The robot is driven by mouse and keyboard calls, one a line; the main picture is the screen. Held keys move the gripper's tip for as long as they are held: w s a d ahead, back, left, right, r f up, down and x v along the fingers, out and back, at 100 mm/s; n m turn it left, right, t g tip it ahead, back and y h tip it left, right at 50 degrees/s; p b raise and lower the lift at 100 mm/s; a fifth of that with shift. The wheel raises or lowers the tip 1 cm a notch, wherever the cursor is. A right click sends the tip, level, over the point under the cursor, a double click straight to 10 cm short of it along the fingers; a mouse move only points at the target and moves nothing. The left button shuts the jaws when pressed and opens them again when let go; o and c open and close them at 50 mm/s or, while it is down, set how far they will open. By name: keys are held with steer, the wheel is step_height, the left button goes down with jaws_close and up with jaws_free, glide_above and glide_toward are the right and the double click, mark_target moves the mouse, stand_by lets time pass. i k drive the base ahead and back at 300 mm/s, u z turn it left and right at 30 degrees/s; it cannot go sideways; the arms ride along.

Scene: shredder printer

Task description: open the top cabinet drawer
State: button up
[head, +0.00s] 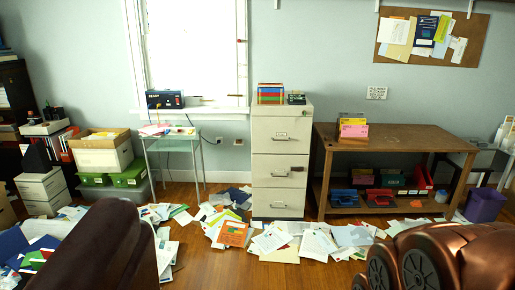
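A beige filing cabinet (254,160) stands against the wall near the middle of the head view. It has three stacked drawers. The top drawer (265,142) looks shut, its front flush with the cabinet, with a small handle (281,136) at its middle. The middle and lower drawers also look shut. A small dark item, perhaps a lock, shows at the right of the middle drawer. My gripper is not in view.
Books (270,94) and a dark device (296,98) sit on the cabinet. Scattered papers (310,243) cover the floor before it. A wooden table (410,136) stands right, a small side table (172,145) left. Large brown rounded forms fill both lower corners; I cannot tell what they are.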

mark_target(273, 134)
steer(key=z, duration=0.25)
steer(key=i, duration=1.7)
steer(key=u, duration=0.35)
steer(key=i, duration=1.9)
steer(key=u, duration=0.5)
